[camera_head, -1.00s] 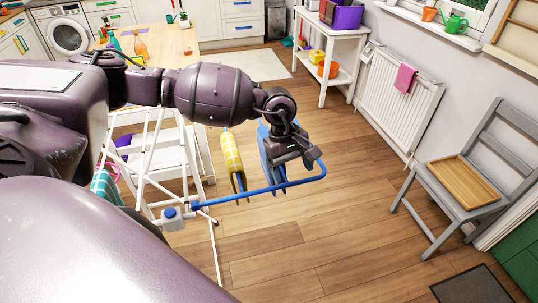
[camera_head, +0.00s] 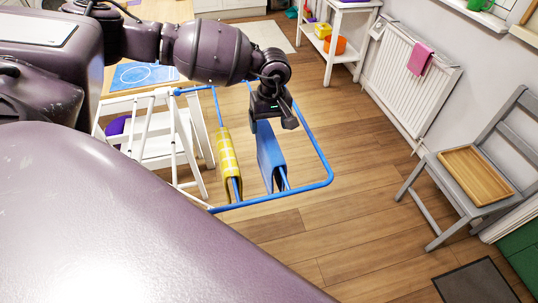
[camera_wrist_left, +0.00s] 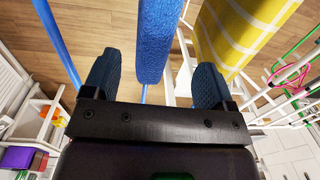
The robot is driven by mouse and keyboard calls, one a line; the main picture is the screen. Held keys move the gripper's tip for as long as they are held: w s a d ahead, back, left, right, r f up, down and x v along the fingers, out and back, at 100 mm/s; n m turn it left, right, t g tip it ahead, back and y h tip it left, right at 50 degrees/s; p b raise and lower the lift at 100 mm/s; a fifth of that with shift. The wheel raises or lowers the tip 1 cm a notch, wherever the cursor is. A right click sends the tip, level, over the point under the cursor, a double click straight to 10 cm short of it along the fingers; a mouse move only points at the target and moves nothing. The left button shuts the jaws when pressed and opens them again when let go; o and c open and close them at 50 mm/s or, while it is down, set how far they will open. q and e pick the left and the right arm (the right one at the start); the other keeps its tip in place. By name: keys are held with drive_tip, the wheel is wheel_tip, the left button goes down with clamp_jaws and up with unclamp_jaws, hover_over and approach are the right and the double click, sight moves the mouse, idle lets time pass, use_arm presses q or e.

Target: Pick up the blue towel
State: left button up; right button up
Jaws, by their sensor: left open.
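The blue towel (camera_head: 270,158) hangs folded over a rail of a blue drying rack (camera_head: 322,160). My left gripper (camera_head: 275,118) is directly at the towel's upper end in the head view and hides its top edge. In the left wrist view the blue towel (camera_wrist_left: 156,38) stands between the two open fingers of the left gripper (camera_wrist_left: 154,82), with a gap on each side. The fingers do not close on it. My right gripper is not in view.
A yellow checked towel (camera_head: 229,165) hangs left of the blue one; it also shows in the left wrist view (camera_wrist_left: 232,32). A white stepped frame (camera_head: 165,140) stands left. A grey chair with a wooden tray (camera_head: 476,174) and a radiator (camera_head: 405,80) are right. Floor between is clear.

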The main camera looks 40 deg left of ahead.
sight(270, 138)
use_arm(q)
drive_tip(key=shift+f, duration=1.4)
wheel_tip(270, 138, down, 3)
drive_tip(key=shift+s+d+f, duration=0.1)
drive_tip(key=shift+d+f, duration=0.05)
drive_tip(key=shift+f, duration=0.5)
drive_tip(key=c, duration=1.2)
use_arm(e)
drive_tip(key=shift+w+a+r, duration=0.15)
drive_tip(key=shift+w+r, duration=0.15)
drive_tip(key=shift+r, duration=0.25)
